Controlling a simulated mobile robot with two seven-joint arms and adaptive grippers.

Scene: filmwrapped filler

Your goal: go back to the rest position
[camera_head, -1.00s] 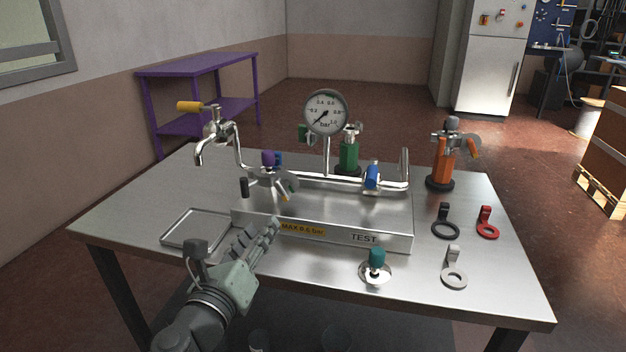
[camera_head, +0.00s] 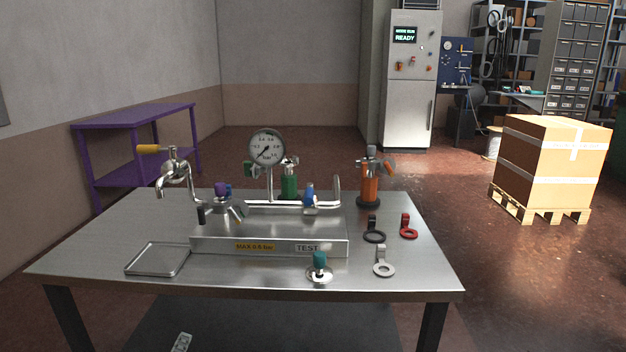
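A small grey ridged piece (camera_head: 181,343) shows at the bottom edge of the head view, below the table's front edge. It looks like the tip of my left gripper; the rest is cut off, so its opening cannot be told. My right gripper is not in view. The steel table (camera_head: 95,235) stands in front of me. On it is the test rig (camera_head: 215,245) with a round gauge (camera_head: 267,147), bent pipes and coloured valve knobs. No gripper is over the table top or touching anything on it.
A shallow tray (camera_head: 158,259), a teal-knobbed part (camera_head: 319,267), an orange bottle (camera_head: 370,185) and black (camera_head: 374,235), red (camera_head: 408,228) and grey (camera_head: 383,264) ring tags lie around the rig. A purple shelf (camera_head: 135,115) stands left, a boxed pallet (camera_head: 540,205) right.

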